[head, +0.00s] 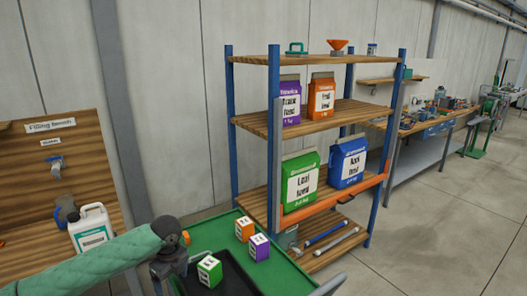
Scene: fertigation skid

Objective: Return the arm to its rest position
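My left arm, in a green quilted sleeve, reaches in from the lower left in the head view. My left gripper (168,273) is at its end, over the left edge of the green-topped cart (287,268). It is dark and small, and its fingers are partly cut off by the lower edge, so I cannot tell whether it is open or shut. A green and white box (209,271) stands just right of it, on a black tray (235,277). My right gripper is not in view.
An orange box (245,229) and a purple box (259,247) stand on the cart. A blue-post shelf rack (231,130) with several bags is behind it. A white jug (91,230) stands at the left wooden bench (75,160). The floor at right is clear.

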